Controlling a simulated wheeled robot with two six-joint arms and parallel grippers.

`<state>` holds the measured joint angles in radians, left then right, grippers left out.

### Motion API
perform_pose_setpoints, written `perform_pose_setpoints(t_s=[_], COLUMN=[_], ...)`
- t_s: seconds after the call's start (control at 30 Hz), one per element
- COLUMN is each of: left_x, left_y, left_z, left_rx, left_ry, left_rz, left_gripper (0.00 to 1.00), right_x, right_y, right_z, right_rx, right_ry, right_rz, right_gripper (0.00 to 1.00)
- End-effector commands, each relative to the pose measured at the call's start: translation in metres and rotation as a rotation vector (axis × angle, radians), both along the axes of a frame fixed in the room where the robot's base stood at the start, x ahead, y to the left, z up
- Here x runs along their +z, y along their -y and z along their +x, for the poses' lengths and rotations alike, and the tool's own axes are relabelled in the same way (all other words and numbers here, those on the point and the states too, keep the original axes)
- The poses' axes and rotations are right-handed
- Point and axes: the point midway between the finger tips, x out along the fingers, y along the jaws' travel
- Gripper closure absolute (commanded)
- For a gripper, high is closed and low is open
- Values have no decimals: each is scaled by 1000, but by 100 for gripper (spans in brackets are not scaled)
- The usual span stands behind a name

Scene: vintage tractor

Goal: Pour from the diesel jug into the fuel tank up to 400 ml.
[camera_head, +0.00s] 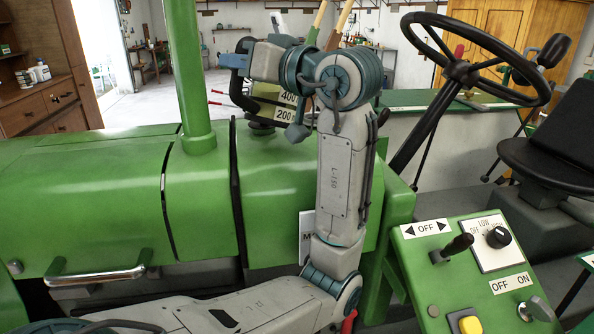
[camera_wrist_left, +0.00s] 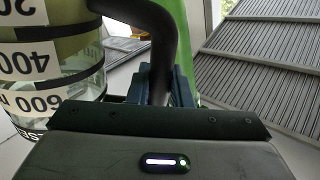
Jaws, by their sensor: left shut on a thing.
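The diesel jug (camera_head: 266,108) is partly hidden behind my left wrist in the head view, above the green tractor hood. Its 400 and 200 labels read upright there. In the left wrist view the jug (camera_wrist_left: 85,75) fills the left side, with olive liquid inside and labels upside down. My left gripper (camera_head: 238,62) is shut on its dark handle (camera_wrist_left: 160,45). A dark round fitting (camera_head: 261,128), perhaps the fuel tank's filler neck, sits on the hood just below the jug. The tank's inside and level are hidden. My right gripper is not in view.
A green upright pipe (camera_head: 192,80) rises from the hood (camera_head: 90,195) left of the jug. The steering wheel (camera_head: 465,72), seat (camera_head: 555,150) and control panel (camera_head: 480,270) with a lever, knob and buttons are on the right.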

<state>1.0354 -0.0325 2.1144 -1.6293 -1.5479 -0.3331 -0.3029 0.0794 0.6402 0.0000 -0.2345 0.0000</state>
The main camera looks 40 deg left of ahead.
Motion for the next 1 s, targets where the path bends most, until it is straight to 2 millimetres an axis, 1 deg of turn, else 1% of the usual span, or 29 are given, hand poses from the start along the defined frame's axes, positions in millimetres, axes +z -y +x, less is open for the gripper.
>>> perform_pose_setpoints(t_s=[1.0], left_x=[-10], left_y=[0], left_z=[27], left_rx=[1], left_ry=[3], left_rz=[1], left_gripper=[100], right_x=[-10], right_y=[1], right_z=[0], right_rx=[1], right_ry=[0], right_rz=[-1], right_gripper=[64])
